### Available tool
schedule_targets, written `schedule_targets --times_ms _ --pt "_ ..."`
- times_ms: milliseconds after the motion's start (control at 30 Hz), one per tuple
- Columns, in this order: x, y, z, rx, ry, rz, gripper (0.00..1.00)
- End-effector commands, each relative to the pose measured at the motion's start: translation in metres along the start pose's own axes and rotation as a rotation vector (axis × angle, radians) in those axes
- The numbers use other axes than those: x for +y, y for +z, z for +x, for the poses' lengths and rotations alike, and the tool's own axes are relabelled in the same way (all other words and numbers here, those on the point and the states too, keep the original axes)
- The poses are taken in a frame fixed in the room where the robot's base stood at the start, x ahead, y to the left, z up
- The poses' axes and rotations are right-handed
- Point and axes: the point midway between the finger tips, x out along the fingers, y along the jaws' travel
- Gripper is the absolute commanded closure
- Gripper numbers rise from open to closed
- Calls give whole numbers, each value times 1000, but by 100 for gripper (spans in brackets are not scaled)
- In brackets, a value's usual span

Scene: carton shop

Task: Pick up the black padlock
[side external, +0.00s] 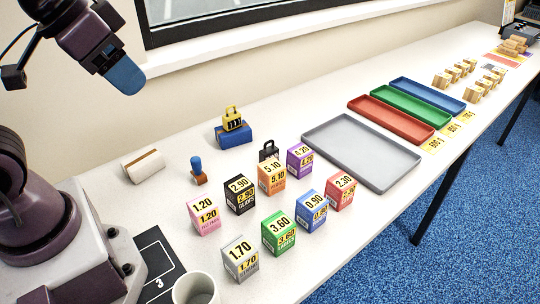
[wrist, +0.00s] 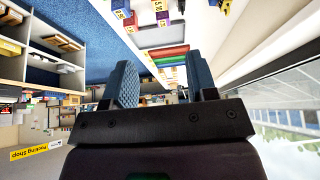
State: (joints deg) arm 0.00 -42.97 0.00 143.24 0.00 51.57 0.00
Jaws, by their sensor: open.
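The black padlock (side external: 268,151) stands on the white table behind the orange carton (side external: 271,176), which hides its lower part in the side view. The purple carton (side external: 299,160) is to its right and the black carton (side external: 238,194) to its left and nearer the camera. My gripper (side external: 125,78) is high at the upper left, well away from the padlock and holding nothing. In the wrist view my gripper (wrist: 162,80) shows two blue fingers spread apart with nothing between them. I cannot make out the padlock in the wrist view.
A yellow padlock-shaped item (side external: 232,120) sits on a blue block (side external: 234,136) behind. Pink (side external: 203,214), green (side external: 279,233), blue (side external: 312,210), red (side external: 340,191) and grey (side external: 240,259) cartons stand in front. A grey tray (side external: 362,181) lies right; a white cup (side external: 195,289) stands near the front.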

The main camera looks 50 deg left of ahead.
Motion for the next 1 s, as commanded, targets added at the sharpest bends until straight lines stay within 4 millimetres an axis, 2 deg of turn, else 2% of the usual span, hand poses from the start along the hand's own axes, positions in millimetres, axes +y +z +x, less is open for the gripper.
schedule_targets --times_ms 67,167,433,567,667,800,1000 --pt "0 0 0 0 0 0 48" --pt "0 0 0 0 0 0 62" --pt "0 -1 1 1 0 5 62" --pt "-4 -14 16 17 4 80 62" --pt "-10 -35 42 55 -2 214 62" --pt "-24 -64 94 120 -50 477 62" --pt "-47 -87 167 187 -192 902 62"
